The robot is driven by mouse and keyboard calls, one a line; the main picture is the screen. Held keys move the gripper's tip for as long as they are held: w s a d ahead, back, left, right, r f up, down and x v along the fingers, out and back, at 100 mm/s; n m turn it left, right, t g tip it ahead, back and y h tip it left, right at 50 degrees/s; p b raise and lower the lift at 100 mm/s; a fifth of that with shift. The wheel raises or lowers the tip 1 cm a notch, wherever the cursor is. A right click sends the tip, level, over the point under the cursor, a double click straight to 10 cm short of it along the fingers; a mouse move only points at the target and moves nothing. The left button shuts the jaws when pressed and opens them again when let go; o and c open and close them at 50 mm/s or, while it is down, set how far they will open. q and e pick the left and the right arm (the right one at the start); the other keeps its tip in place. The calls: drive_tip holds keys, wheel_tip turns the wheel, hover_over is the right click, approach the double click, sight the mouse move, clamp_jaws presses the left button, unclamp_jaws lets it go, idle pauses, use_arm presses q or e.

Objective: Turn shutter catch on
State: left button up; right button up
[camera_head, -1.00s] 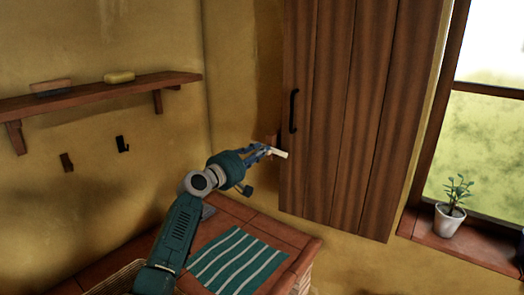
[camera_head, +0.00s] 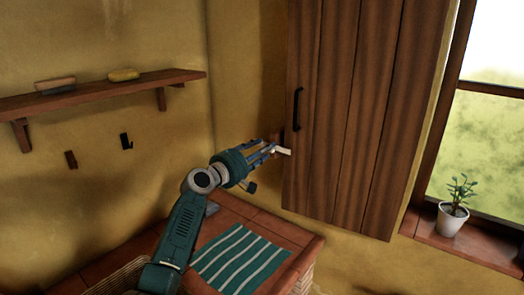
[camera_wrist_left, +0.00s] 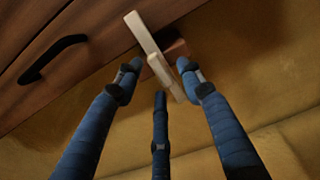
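The shutter catch is a pale wooden bar (camera_head: 283,152) on a brown block by the lower left edge of the closed-looking brown plank shutter (camera_head: 345,120). In the left wrist view the pale catch (camera_wrist_left: 143,34) lies slanted across the shutter's edge, with the reddish-brown block (camera_wrist_left: 177,48) beside it. My left gripper (camera_head: 271,148) is right at the catch. In the wrist view its blue fingers (camera_wrist_left: 160,76) are spread, with the catch's near end between their tips. I cannot tell whether any finger touches it. My right gripper is not in view.
A black handle (camera_head: 297,109) is on the shutter above the catch. A wall shelf (camera_head: 100,93) with two small items is at the left, with hooks below. A striped cloth (camera_head: 240,260) lies on the brick counter. A potted plant (camera_head: 451,218) stands on the windowsill.

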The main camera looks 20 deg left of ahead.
use_arm(q)
drive_tip(key=v, duration=1.2)
drive_tip(key=shift+f, duration=0.1)
